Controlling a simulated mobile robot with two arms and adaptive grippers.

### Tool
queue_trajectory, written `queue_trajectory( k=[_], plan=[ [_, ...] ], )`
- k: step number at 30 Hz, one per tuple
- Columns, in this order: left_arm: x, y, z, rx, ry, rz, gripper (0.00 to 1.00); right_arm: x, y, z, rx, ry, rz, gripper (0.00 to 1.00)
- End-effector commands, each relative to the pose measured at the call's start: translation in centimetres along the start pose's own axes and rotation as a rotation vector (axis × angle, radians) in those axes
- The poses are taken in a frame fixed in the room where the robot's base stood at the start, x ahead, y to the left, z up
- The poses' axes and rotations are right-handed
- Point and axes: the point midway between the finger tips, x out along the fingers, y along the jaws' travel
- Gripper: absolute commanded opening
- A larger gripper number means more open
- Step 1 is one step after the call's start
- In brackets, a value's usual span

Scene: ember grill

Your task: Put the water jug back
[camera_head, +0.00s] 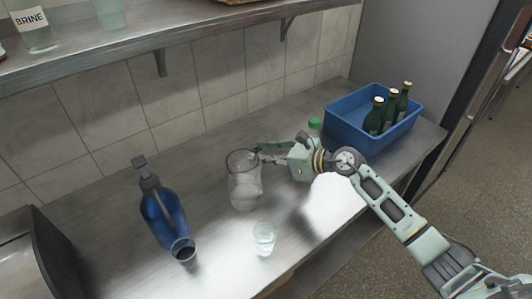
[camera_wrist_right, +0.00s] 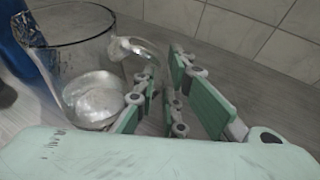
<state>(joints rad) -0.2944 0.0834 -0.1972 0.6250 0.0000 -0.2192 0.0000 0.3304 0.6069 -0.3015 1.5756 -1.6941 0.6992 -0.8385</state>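The water jug (camera_head: 244,188) is a clear glass pitcher standing upright on the steel counter. It also shows in the right wrist view (camera_wrist_right: 92,98), with its handle (camera_wrist_right: 138,47) pointing toward my right gripper. My right gripper (camera_head: 261,152) is at the jug's right side, near rim height. In the wrist view its two fingers (camera_wrist_right: 160,85) are apart, with the handle just ahead of their tips. I cannot tell whether they touch the handle. My left gripper is not in view.
A small glass (camera_head: 264,239) stands in front of the jug, and a blue bottle (camera_head: 163,217) with a dark cup (camera_head: 182,249) is to the left. A blue bin (camera_head: 345,131) with green bottles is at the back right. A shelf (camera_head: 120,45) hangs above.

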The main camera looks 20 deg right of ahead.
Motion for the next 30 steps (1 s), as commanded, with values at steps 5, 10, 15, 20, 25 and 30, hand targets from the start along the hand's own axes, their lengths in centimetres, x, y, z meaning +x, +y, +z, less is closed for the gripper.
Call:
queue_trajectory(
  k=[5,10,15,20,25,30],
  plan=[
    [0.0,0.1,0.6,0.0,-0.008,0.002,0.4,0.0,0.1,0.0,0.0,0.0,0.002,0.27],
    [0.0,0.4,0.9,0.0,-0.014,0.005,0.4,0.0,0.1,0.1,0.0,-0.001,0.002,0.28],
    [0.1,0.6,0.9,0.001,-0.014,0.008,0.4,-0.1,0.0,0.0,0.0,0.0,0.001,0.28],
    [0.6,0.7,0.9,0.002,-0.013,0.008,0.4,-1.8,-0.1,-0.2,-0.002,0.001,-0.001,0.28],
    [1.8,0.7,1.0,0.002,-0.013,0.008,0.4,-5.3,0.0,-0.5,-0.003,0.004,-0.001,0.28],
    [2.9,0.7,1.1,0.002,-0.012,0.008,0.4,-8.8,0.1,-0.5,-0.003,0.004,0.001,0.28]
  ],
)
